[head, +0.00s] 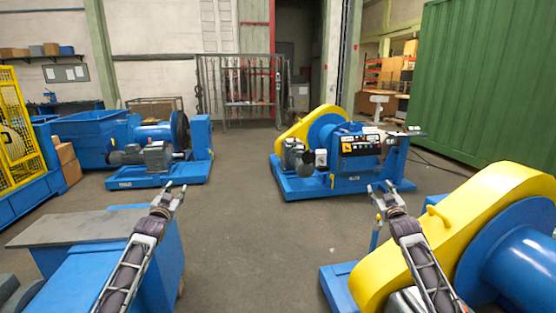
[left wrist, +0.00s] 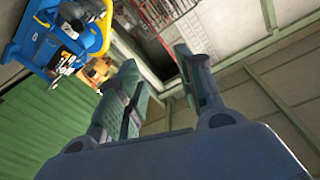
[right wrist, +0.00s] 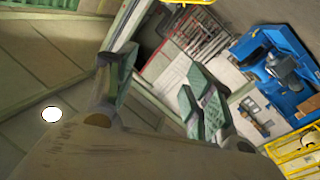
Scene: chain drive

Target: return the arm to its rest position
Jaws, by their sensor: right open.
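My left gripper (head: 174,190) is at the left of the head view, raised above the floor and near a blue machine with a grey top. In the left wrist view its two fingers (left wrist: 158,85) stand apart with nothing between them. My right gripper (head: 383,188) is at the right of the head view, close to the yellow chain guard. In the right wrist view its fingers (right wrist: 153,92) are spread and empty. Both arms reach forward from the bottom edge.
A large yellow guard (head: 448,225) on a blue machine stands beside my right arm. A blue bench with a grey plate (head: 75,228) lies by my left arm. Blue machines (head: 345,185) stand further off. The concrete floor (head: 250,240) between the arms is clear.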

